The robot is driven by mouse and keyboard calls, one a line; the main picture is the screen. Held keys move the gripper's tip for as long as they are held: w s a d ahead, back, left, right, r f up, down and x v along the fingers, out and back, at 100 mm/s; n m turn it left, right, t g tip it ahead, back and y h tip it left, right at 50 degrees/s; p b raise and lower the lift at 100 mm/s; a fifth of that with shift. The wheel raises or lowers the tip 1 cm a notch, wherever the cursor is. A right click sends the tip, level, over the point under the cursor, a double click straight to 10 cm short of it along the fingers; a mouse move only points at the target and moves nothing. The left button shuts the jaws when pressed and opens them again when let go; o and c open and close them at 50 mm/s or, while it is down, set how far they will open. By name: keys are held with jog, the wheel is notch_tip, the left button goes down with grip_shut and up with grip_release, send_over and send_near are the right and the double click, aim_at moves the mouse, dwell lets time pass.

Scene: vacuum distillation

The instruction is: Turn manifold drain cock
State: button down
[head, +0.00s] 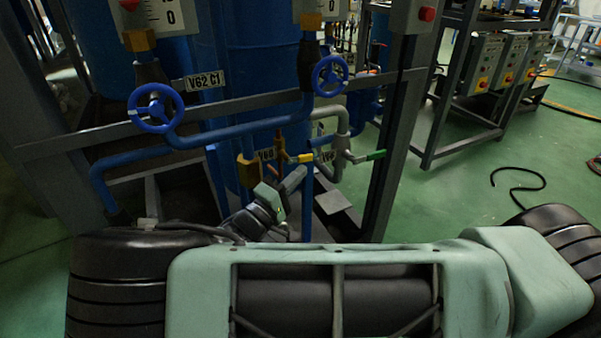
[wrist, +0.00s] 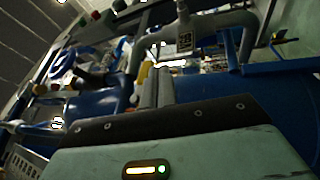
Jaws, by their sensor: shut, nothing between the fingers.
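Small valves sit on the pipework in the head view: a brass valve with a yellow lever (head: 302,158), and a grey pipe valve with a green lever (head: 370,156) to its right. A small orange-red lever (head: 274,170) shows just below the brass body (head: 280,146). I cannot tell which one is the manifold drain cock. My gripper (head: 297,178) is just below the yellow lever; contact cannot be told. In the wrist view its two fingers (wrist: 158,88) are together with nothing between them. A yellow part (wrist: 143,73) shows behind them, partly hidden.
Two blue handwheels (head: 157,108) (head: 330,76) stand on blue pipes above my arm. A grey post (head: 400,130) rises right of the valves. A blue tank (head: 262,60) stands behind. Green floor is open at right, with a black hose (head: 517,190) on it.

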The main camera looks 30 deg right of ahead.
jog(key=a+r+v, duration=0.1)
jog(key=r+v, duration=0.2)
jog(key=v, duration=1.2)
jog(key=shift+s, duration=0.2)
jog(key=shift+r, duration=0.15)
jog(key=s+d+f+n+g+y, duration=0.1)
jog(key=s+d+f+g+y, duration=0.1)
jog(key=s+d+g+y, duration=0.6)
jog(key=s+a+r+n+y, duration=0.3)
jog(key=s+a+r+y, duration=0.1)
jog(key=s+r+y, duration=0.85)
notch_tip(320, 180, up, 17)
jog(key=p, duration=1.7)
jog(key=shift+s+r, duration=0.25)
jog(key=shift+s, duration=0.05)
jog(key=shift+a, duration=0.15)
